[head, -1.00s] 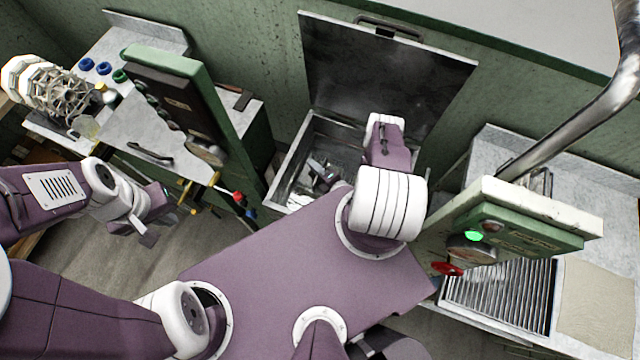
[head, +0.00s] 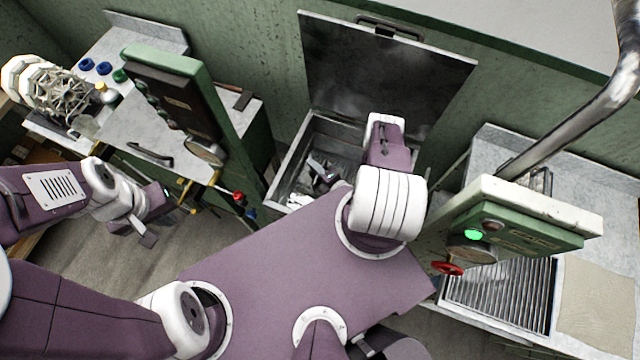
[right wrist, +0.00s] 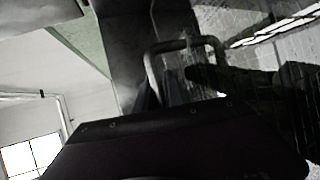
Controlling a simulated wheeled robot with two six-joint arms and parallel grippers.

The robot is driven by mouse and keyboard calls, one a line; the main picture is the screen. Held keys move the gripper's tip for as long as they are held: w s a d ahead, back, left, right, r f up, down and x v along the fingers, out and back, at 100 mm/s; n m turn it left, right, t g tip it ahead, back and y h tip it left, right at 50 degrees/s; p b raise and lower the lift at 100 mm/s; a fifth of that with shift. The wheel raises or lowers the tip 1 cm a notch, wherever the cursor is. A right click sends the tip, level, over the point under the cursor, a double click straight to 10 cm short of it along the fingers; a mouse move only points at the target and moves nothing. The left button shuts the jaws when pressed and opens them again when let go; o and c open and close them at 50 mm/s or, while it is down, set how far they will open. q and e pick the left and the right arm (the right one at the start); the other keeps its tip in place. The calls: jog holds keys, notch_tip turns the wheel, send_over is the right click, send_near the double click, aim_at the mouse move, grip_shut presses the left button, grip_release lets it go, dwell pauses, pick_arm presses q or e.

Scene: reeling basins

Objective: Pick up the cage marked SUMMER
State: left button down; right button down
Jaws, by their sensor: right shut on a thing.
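My right gripper (head: 322,170) is down inside the open metal basin in the middle, partly behind my own right arm. In the right wrist view a bent metal handle (right wrist: 184,46) stands beside the dark gripper finger (right wrist: 208,76). The gripper is shut on this handle, which looks like part of a cage. The cage body is mostly hidden, and no SUMMER marking can be read. My left gripper (head: 138,230) hangs over the floor at the left, away from the basin; its jaw opening is unclear.
The basin (head: 285,178) has its lid (head: 385,75) raised behind it. A green control panel (head: 520,232) with a green light and red knob stands right of it. Another tall panel (head: 170,95) stands to the left. A grated drain (head: 505,290) lies at the right.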

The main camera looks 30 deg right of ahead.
dwell(0.3)
notch_tip(320, 180, up, 28)
jog(key=p, duration=0.9)
